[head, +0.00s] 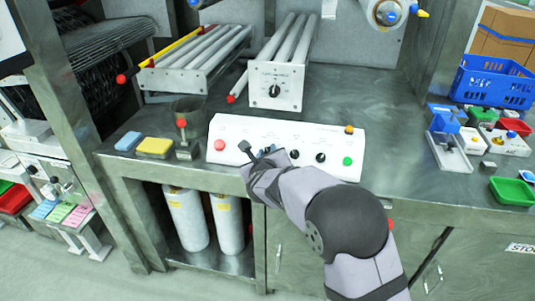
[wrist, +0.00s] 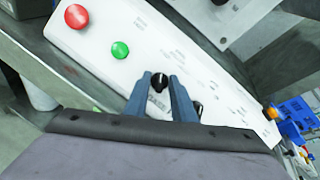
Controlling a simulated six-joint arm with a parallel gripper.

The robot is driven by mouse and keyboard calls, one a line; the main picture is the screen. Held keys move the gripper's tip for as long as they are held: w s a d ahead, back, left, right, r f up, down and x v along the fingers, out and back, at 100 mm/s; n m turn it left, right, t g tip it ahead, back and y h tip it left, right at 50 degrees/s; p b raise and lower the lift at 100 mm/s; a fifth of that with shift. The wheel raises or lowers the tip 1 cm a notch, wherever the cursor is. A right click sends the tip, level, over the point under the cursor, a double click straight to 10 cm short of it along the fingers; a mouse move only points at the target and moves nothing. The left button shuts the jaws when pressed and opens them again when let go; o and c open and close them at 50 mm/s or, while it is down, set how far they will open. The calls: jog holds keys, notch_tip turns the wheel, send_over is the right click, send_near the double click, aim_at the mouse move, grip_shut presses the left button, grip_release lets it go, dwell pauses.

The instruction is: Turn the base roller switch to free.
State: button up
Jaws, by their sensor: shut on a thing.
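The white control panel (head: 300,132) lies on the steel bench, with black knobs along its front. My gripper (head: 258,152) is over the panel's left-middle part in the head view. In the wrist view my gripper (wrist: 160,84) has its two blue fingers on either side of a black knob (wrist: 158,80), shut on it. The labels are too small to read, so I cannot tell the knob's name or setting. A second black knob (wrist: 197,108) is to its right, partly behind a finger. In the head view the held knob is hidden by my gripper.
A red button (wrist: 76,16) and a green button (wrist: 120,50) are left of the held knob. Another green button (head: 347,161) and an orange one (head: 349,129) are at the panel's right end. Roller units (head: 274,88) stand behind; a blue basket (head: 490,80) is at right.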

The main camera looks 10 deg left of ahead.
dwell(0.3)
jog(key=o, duration=0.7)
jog(key=shift+b+v, duration=0.65)
jog(key=shift+v, duration=3.05)
